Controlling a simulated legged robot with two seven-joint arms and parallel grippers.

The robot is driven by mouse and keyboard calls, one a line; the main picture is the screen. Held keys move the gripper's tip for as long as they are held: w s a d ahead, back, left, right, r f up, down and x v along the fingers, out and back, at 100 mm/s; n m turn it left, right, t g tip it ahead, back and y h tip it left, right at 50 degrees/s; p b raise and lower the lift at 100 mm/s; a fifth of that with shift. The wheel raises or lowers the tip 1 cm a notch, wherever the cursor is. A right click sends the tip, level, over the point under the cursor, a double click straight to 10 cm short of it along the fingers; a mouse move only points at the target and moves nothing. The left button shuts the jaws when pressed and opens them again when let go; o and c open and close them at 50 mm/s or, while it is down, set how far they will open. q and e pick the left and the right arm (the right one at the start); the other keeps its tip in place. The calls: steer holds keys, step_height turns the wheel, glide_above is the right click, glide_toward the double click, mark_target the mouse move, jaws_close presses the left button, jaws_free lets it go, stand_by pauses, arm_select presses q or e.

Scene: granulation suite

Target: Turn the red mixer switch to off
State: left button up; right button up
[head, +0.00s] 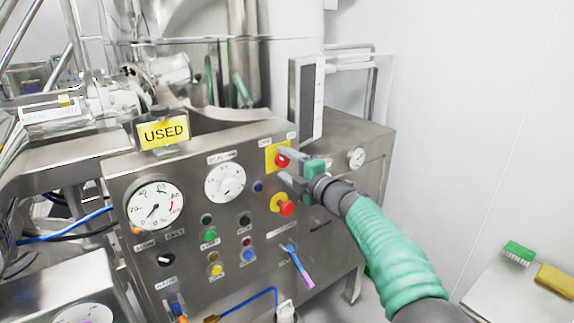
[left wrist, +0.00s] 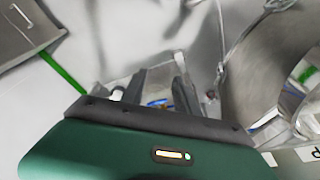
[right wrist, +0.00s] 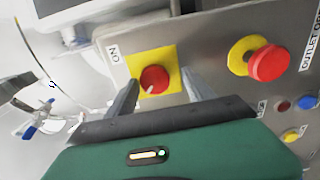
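The red mixer switch (head: 282,160) is a round red knob on a yellow square plate at the upper right of the steel control panel. In the right wrist view the switch (right wrist: 154,79) shows a small white mark, and an "ON" label (right wrist: 114,54) stands beside the plate. My right gripper (head: 281,166) is at the panel face, fingers pointing at it. In the right wrist view its fingers (right wrist: 159,76) are apart, one on each side of the switch, with gaps visible. My left gripper (left wrist: 156,78) shows only in the left wrist view, open, with nothing clearly held.
A red mushroom button (head: 287,208) on a yellow base sits just below the right gripper. Gauges, coloured buttons and a blue-purple lever (head: 297,265) fill the panel. A yellow "USED" sign (head: 163,132) stands on top. A side table (head: 500,292) holds brushes at the right.

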steer(key=shift+r, duration=0.1)
steer(key=shift+s+d, duration=0.15)
steer(key=b+v, duration=0.4)
steer(key=v, duration=1.2)
steer(key=shift+f, duration=0.2)
steer(key=shift+d, duration=0.1)
